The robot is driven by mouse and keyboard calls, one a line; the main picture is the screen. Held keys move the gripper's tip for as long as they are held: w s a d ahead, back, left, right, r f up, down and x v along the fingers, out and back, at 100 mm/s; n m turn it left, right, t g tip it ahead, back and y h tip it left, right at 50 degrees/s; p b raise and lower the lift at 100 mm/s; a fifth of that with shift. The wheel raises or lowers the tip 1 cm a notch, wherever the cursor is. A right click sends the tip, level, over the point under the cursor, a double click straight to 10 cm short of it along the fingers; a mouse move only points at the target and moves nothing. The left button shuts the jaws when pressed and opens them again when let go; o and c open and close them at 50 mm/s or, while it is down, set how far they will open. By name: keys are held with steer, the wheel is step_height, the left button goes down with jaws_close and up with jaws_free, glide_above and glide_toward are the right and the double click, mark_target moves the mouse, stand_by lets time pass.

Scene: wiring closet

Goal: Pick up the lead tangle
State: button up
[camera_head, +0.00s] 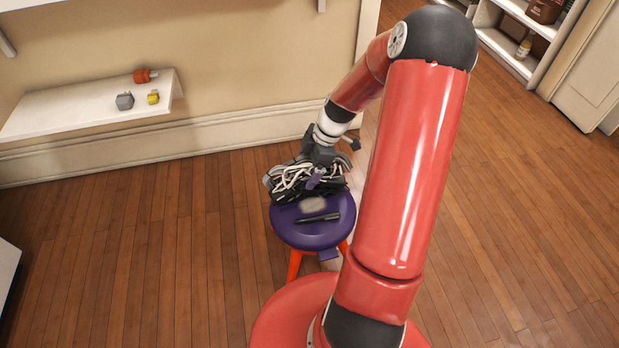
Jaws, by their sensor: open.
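The lead tangle (287,182) is a heap of black and whitish cables. It lies on the far side of a round purple stool (325,236) with orange legs. My gripper (318,178) is open and reaches down from above at the right part of the tangle. The cables partly hide its fingertips, so I cannot tell whether they touch the tangle.
A dark pen-like object (318,218) and a small pale patch lie on the stool. A white wall shelf (75,112) at the left holds a grey plug, a yellow plug and an orange item. A white bookcase (515,45) stands at the far right. The wooden floor around the stool is mostly clear.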

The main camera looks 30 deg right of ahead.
steer(key=shift+a+f, duration=0.15)
steer(key=shift+f, duration=0.25)
steer(key=shift+w, duration=0.1)
steer(key=c, duration=1.4)
steer(key=shift+r, duration=0.1)
